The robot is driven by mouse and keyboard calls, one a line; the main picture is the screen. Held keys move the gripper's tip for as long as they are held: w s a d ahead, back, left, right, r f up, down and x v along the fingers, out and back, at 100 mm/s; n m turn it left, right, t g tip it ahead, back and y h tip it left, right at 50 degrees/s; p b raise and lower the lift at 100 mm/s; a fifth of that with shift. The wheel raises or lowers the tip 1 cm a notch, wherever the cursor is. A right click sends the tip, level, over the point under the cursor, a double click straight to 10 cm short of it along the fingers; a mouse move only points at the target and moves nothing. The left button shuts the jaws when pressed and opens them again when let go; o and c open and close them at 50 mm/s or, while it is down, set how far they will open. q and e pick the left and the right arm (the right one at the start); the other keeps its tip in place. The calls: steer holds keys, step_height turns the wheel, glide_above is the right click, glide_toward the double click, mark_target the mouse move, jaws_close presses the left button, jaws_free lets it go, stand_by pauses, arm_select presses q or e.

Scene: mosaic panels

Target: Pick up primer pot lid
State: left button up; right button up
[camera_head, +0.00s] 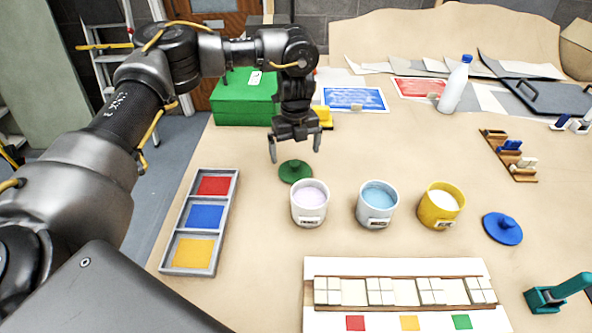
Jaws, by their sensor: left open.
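A round green lid with a knob (295,172) lies on the table, behind and left of the white pot. A round blue lid with a knob (502,229) lies at the right. I cannot tell which lid belongs to the primer pot. Three open labelled pots stand in a row: a white one with pale lilac contents (310,213), a pale one with blue contents (376,216) and a yellow one with white contents (434,218). My left gripper (295,154) points down, open and empty, just above the green lid. My right gripper is out of view.
A grey tray with red, blue and yellow sections (164,258) lies at left. A green box (240,104) stands behind my left gripper. A white panel with tiles (420,268) is in front, a teal tool (545,298) at right. A white bottle (453,90) stands at the back.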

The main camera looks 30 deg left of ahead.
mark_target(295, 163)
arm_select(q)
steer(key=shift+s, duration=0.25)
steer(key=shift+s+d+f, duration=0.1)
steer(key=shift+f, duration=0.1)
step_height(295, 163, down, 4)
steer(key=shift+r+p, duration=0.1)
steer(key=shift+p, duration=0.85)
steer(key=shift+f, duration=0.45)
steer(key=c, duration=0.8)
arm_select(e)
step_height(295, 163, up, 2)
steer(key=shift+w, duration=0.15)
